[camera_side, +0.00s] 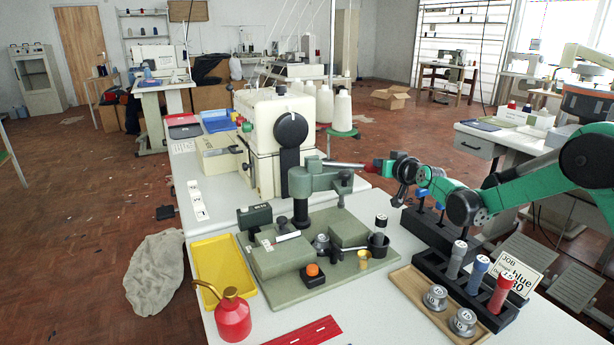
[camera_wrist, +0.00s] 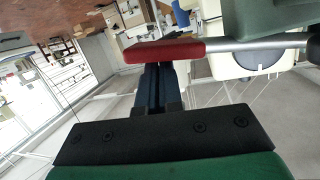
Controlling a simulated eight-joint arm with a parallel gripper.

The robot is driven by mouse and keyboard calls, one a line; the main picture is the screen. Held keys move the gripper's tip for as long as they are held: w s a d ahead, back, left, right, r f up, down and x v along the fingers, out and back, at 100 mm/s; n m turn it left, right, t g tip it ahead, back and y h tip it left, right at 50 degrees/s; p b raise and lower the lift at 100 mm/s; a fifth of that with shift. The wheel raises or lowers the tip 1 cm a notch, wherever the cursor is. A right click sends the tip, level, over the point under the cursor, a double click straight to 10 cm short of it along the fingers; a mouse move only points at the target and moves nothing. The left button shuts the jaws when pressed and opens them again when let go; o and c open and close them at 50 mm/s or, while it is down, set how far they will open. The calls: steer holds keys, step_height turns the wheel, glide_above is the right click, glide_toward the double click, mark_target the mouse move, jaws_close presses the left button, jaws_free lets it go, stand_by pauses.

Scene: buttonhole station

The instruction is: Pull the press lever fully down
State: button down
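The press lever is a metal rod (camera_side: 345,164) with a red grip (camera_side: 373,167). It sticks out to the right, roughly level, from the green-grey press head (camera_side: 305,180). In the wrist view, the red grip (camera_wrist: 165,50) lies across the ends of my gripper's dark fingers (camera_wrist: 157,85), with the rod (camera_wrist: 255,44) running right. The fingers look close together with only a thin slit between them, and the grip hides their tips. In the side view, my gripper (camera_side: 386,168) is at the grip's outer end. I cannot tell whether they touch.
Below the lever is the press base (camera_side: 340,285) with an orange button (camera_side: 312,270). A yellow tray (camera_side: 222,262) and a red oil can (camera_side: 232,318) are left. A white sewing machine (camera_side: 262,135) stands behind.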

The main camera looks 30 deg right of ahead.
steer(key=shift+f, duration=0.2)
steer(key=shift+r, duration=0.1)
steer(key=r, duration=0.4)
steer(key=shift+s+d, duration=0.1)
steer(key=shift+d, duration=0.3)
steer(key=v, duration=1)
steer(key=s+a+f+n+g+y, duration=0.1)
steer(key=s+a+g, duration=0.3)
steer(key=s, duration=0.5)
steer(key=s+a+f+n+g+y, duration=0.1)
steer(key=s+a+f+n+g, duration=0.1)
steer(key=s+a+f+g, duration=0.2)
steer(key=s+a, duration=0.3)
steer(key=s, duration=0.2)
steer(key=shift+s+a+f+y, duration=0.25)
steer(key=shift+s+a+y, duration=0.05)
steer(key=shift+s+a, duration=0.1)
